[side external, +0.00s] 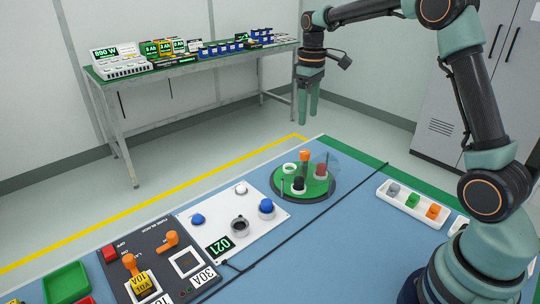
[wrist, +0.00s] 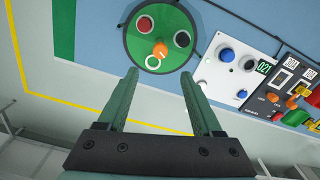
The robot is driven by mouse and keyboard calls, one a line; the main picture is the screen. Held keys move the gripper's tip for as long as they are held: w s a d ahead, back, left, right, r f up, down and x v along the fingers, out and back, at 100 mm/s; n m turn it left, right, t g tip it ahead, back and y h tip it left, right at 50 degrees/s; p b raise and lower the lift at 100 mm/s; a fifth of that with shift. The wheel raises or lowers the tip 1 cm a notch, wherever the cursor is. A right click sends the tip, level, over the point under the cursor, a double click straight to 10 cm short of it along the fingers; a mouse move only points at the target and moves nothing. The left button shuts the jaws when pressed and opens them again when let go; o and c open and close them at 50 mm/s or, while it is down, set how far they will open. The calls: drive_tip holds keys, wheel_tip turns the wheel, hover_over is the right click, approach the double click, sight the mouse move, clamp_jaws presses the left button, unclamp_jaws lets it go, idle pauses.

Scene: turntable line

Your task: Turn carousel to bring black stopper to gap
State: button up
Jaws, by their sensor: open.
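The round green carousel (side external: 311,193) sits in a dark ring on the blue table; it also shows at the top of the wrist view (wrist: 166,18). The black stopper (side external: 299,185) is on its near side in the side view, and right of centre in the wrist view (wrist: 182,39). A red piece (side external: 320,170) and a white ring (side external: 289,168) are also on it. An orange knob (side external: 304,156) stands up near its middle. A translucent guard (side external: 331,160) is at its back right; I cannot make out the gap. My gripper (side external: 308,108) is open and empty, high above and behind the carousel.
Left of the carousel, a white panel (side external: 207,230) carries blue knobs and a display reading 021. A dark switch panel (side external: 118,277) has orange handles. A white tray (side external: 395,205) with small blocks lies to the right. The air around my gripper is clear.

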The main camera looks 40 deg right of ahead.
sight(305, 151)
wheel_tip(305, 151, down, 12)
drive_tip(key=shift+r, duration=0.1)
idle(0.4)
clamp_jaws()
drive_tip(key=shift+r, duration=0.1)
idle(1.2)
